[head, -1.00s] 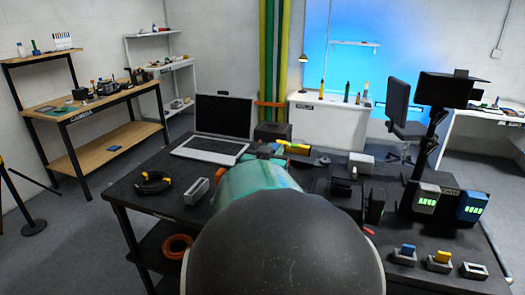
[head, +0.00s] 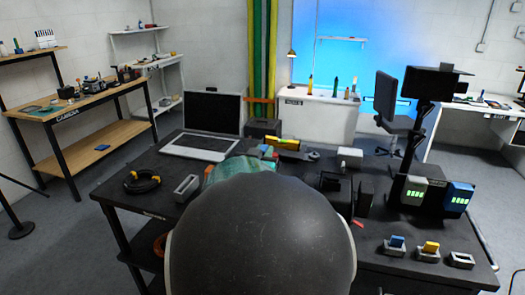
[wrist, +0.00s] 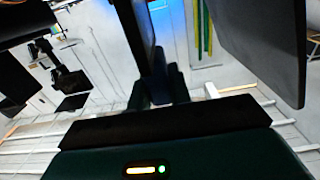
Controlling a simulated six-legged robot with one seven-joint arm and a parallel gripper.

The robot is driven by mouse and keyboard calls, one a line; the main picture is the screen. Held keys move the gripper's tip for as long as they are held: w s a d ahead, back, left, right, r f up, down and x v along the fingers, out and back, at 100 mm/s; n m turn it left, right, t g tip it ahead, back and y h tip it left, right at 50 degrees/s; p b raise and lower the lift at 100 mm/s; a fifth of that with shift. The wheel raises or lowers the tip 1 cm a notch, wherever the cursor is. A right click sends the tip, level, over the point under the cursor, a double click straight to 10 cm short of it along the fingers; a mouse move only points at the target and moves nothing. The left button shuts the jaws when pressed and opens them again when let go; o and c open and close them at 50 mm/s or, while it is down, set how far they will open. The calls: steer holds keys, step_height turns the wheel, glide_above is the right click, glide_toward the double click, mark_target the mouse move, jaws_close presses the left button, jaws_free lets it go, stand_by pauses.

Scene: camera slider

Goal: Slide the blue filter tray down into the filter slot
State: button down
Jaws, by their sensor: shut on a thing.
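My gripper (wrist: 155,92) points away from the wrist camera, and its dark fingers are close together around a dark, bluish thing (wrist: 158,62). The held thing is too dark for me to tell what it is. In the head view my gripper is hidden behind my own dark rounded arm part. A small blue piece (head: 397,242) stands in a grey holder (head: 397,255) at the right front of the black table. It may be a filter tray, but I cannot tell. I cannot make out the filter slot with certainty.
A laptop (head: 213,115), a black cable coil (head: 142,182) and a grey block (head: 186,187) lie left. A black stand (head: 411,130) rises right. Large dark panels (wrist: 260,45) crowd the wrist view.

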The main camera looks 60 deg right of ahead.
steer(key=shift+f, duration=0.75)
steer(key=c, duration=1.2)
jaws_free()
steer(key=shift+a, duration=0.15)
